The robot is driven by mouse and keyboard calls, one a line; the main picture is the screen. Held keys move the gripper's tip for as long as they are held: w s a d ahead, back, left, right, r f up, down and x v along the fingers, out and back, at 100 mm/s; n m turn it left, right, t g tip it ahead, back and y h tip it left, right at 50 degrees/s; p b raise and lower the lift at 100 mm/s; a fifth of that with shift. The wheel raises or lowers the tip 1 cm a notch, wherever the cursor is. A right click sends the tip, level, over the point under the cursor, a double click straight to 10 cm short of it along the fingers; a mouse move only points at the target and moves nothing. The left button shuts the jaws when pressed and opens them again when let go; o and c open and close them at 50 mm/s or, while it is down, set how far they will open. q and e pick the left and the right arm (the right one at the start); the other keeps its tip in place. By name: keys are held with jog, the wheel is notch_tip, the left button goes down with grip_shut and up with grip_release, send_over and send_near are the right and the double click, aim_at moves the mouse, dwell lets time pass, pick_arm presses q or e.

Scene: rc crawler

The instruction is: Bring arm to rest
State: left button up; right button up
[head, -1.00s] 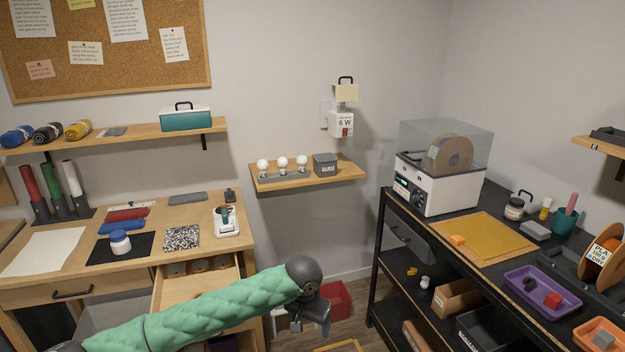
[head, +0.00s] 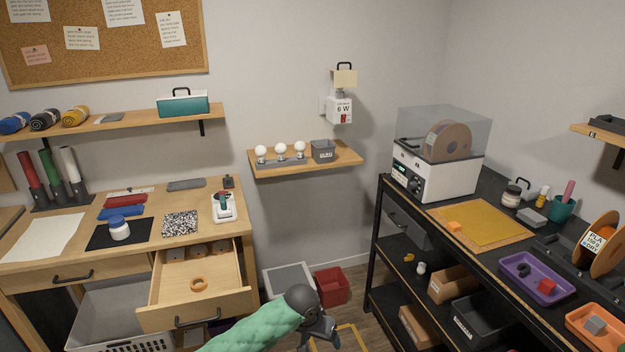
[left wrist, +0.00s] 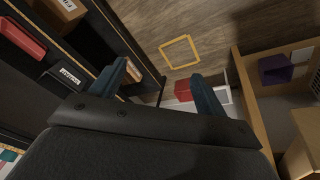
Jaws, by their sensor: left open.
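My left arm, in a green quilted sleeve, reaches in from the bottom of the head view. My left gripper (head: 322,338) hangs low over the floor, between the left desk and the black bench. In the left wrist view its two dark blue fingers (left wrist: 165,92) are spread apart with nothing between them. The floor and a yellow taped square (left wrist: 180,52) lie beyond them. My right gripper is not in view.
An open wooden drawer (head: 198,310) holding a ring (head: 198,284) juts out left of my arm. A red bin (head: 332,287) and a grey-white bin (head: 290,280) stand on the floor behind the gripper. The black bench (head: 372,250) stands at right.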

pick_arm(q)
jog(key=s+a+f+n, duration=0.15)
jog(key=s+f, duration=0.25)
jog(key=f, duration=0.4)
jog(key=s+a+f, duration=0.3)
jog(key=s+f, duration=0.1)
jog(key=f, duration=0.4)
jog(key=s+a+f+n, duration=0.1)
jog(key=s+a+f, duration=0.1)
jog(key=s+f, duration=0.4)
jog(key=s+a+f+y, duration=0.1)
jog(key=s+a+f, duration=0.6)
jog(key=s, duration=0.5)
jog(key=s+a+f+y, duration=0.1)
jog(key=s+a+f, duration=0.6)
jog(key=s+f, duration=0.4)
jog(key=shift+s+f+g, duration=0.3)
jog(key=shift+s+f, duration=0.05)
jog(key=shift+s, duration=0.7)
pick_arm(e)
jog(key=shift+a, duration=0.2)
pick_arm(q)
jog(key=shift+n, duration=0.25)
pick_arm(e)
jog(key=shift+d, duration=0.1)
pick_arm(q)
jog(key=shift+d, duration=0.1)
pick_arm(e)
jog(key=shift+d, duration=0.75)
